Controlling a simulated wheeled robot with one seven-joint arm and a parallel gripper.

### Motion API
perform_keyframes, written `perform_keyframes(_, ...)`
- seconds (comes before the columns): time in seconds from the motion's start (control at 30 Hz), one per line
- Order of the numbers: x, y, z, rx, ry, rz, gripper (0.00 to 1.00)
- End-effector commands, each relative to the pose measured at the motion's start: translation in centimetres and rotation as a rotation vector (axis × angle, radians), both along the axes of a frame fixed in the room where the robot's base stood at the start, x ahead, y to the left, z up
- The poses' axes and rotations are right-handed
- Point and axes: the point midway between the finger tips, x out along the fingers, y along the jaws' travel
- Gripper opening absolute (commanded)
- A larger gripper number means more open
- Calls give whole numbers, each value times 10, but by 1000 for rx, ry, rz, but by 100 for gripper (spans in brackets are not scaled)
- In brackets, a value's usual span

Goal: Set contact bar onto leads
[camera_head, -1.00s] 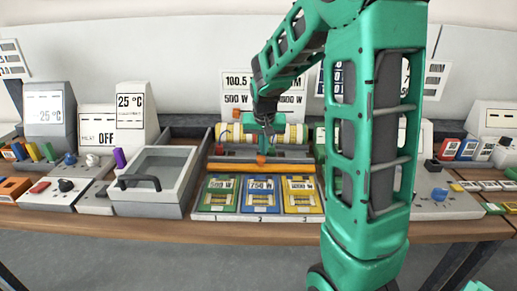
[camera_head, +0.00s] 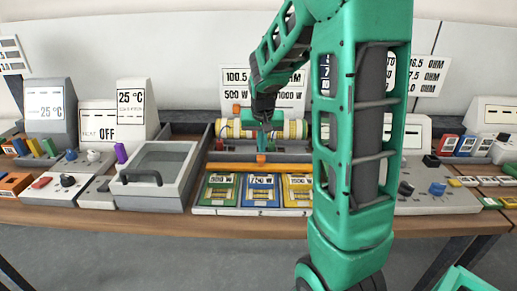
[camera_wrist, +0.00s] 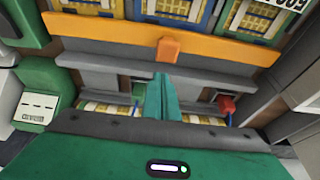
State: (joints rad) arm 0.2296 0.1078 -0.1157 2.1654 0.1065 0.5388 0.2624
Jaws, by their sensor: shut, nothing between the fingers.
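A long orange bar (camera_head: 290,168) with a small orange knob (camera_head: 261,159) lies across the holder behind the card row; it looks like the contact bar. In the wrist view the orange bar (camera_wrist: 100,30) and its knob (camera_wrist: 168,48) lie ahead of my fingers. My gripper (camera_head: 265,129) is shut and empty, over the area behind the orange bar. In the wrist view its fingertips (camera_wrist: 161,82) sit apart from the knob. A red piece (camera_wrist: 226,103) and thin blue parts show below the grey bars. I cannot tell which parts are the leads.
Three cards, green (camera_head: 220,189), blue (camera_head: 260,190) and yellow (camera_head: 298,190), lie in front of the bar. A yellow-banded roller (camera_head: 232,129) lies behind it. My arm hides the right part.

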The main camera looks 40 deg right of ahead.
Motion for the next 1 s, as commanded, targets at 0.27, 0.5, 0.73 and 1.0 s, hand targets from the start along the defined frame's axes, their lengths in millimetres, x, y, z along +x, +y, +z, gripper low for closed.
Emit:
perform_keyframes(0.27, 4, -5, 28, -4, -12, 0, 0)
perform_keyframes(0.5, -4, 9, 68, -5, -14, 8, 0)
perform_keyframes(0.73, -11, 14, 92, -5, -12, 8, 0)
perform_keyframes(1.0, -13, 16, 97, -4, -9, 8, 0)
